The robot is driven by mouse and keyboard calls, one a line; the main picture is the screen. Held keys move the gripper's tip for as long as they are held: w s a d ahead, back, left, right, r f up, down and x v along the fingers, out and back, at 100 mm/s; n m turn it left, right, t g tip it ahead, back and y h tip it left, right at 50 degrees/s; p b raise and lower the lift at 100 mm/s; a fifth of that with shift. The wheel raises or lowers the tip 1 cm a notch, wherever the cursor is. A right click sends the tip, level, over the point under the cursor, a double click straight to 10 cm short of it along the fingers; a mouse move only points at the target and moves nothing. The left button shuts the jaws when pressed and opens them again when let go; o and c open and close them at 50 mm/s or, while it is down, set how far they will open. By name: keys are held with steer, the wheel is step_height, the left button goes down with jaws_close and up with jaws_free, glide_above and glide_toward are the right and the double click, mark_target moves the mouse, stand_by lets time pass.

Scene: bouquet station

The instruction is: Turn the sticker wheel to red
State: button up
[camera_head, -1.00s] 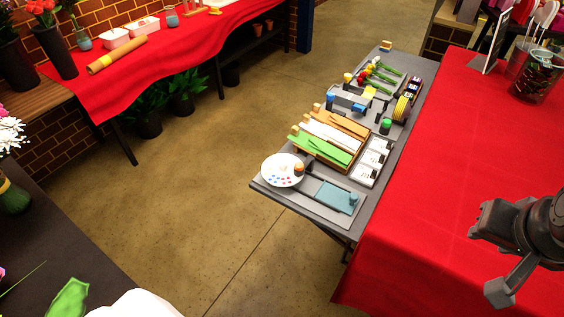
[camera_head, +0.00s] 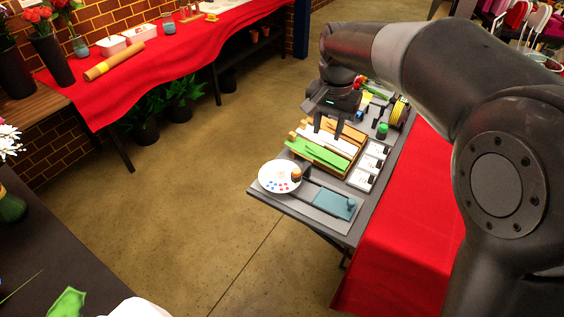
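The sticker wheel (camera_head: 272,181) is a white round disc at the near left end of the grey bench. Small coloured dots, red and blue among them, show on its lower part. An orange-brown knob (camera_head: 296,174) stands at its right edge. I cannot tell which colour is selected. My gripper (camera_head: 328,126) points down above the trays of paper strips, up and to the right of the wheel and apart from it. Its two fingers are apart, with nothing seen between them. My gripper and arm hide much of the bench's far part.
A teal block (camera_head: 334,202) lies on a grey plate right of the wheel. Wooden trays with green strips (camera_head: 318,153) and white boxes (camera_head: 367,166) stand behind it. A green-topped jar (camera_head: 382,131) is farther back. A red-covered table (camera_head: 400,230) adjoins the bench's right side.

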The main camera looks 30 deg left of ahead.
glide_above(280, 167)
step_height(280, 167, down, 6)
steer(key=shift+g+h, duration=0.4)
step_height(280, 167, down, 11)
steer(key=shift+r, duration=0.1)
steer(key=c, duration=0.7)
steer(key=shift+n, duration=0.3)
